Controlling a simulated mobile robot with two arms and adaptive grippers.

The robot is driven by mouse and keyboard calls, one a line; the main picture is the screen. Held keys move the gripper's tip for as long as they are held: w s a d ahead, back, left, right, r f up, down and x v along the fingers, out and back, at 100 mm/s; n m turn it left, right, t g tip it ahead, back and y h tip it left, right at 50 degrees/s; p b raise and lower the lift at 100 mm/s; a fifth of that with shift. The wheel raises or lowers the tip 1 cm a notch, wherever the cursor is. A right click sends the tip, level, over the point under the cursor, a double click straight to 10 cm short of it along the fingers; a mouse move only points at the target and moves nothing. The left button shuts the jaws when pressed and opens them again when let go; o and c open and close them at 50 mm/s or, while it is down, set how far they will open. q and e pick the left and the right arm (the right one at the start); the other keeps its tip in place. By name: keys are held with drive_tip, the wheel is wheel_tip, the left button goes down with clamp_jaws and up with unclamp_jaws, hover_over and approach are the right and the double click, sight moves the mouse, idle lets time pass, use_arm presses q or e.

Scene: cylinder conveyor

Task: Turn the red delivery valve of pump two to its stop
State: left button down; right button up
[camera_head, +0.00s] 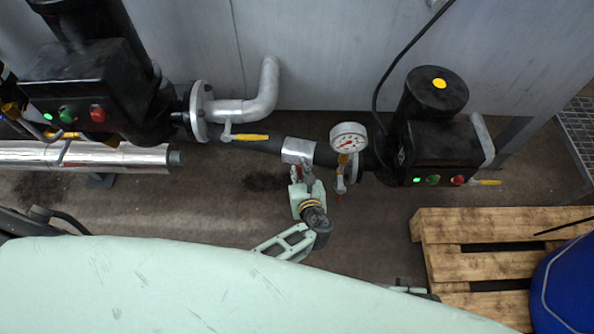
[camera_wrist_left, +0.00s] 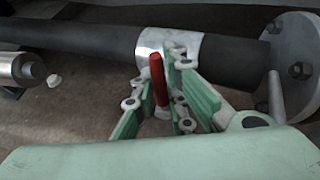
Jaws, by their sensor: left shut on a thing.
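The red valve handle (camera_wrist_left: 158,80) stands up between the fingers of my left gripper (camera_wrist_left: 160,98) in the left wrist view, in front of a silver collar (camera_wrist_left: 172,50) on a dark pipe. My left gripper (camera_head: 306,178) is shut on this handle. In the head view it sits just below the silver collar (camera_head: 298,150), and the fingers mostly hide the handle. A black pump (camera_head: 430,135) stands to the right and another black pump (camera_head: 85,85) to the left; I cannot tell which is pump two. My right gripper is not in view.
A white pressure gauge (camera_head: 348,138) stands close right of my left gripper. Yellow-handled levers (camera_head: 250,137) sit along the pipework. A wooden pallet (camera_head: 480,220) with a blue drum (camera_head: 570,285) is at the lower right. Grey wall panels (camera_head: 310,50) stand behind.

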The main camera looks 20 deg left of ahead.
use_arm(q)
drive_tip(key=shift+s+f, duration=0.2)
idle(0.3)
drive_tip(key=c, duration=2)
unclamp_jaws()
drive_tip(key=shift+c, duration=0.2)
drive_tip(key=shift+o, duration=1.4)
drive_tip(key=shift+w+r, duration=0.1)
drive_tip(key=v, duration=1.2)
drive_tip(key=shift+w+d, duration=0.1)
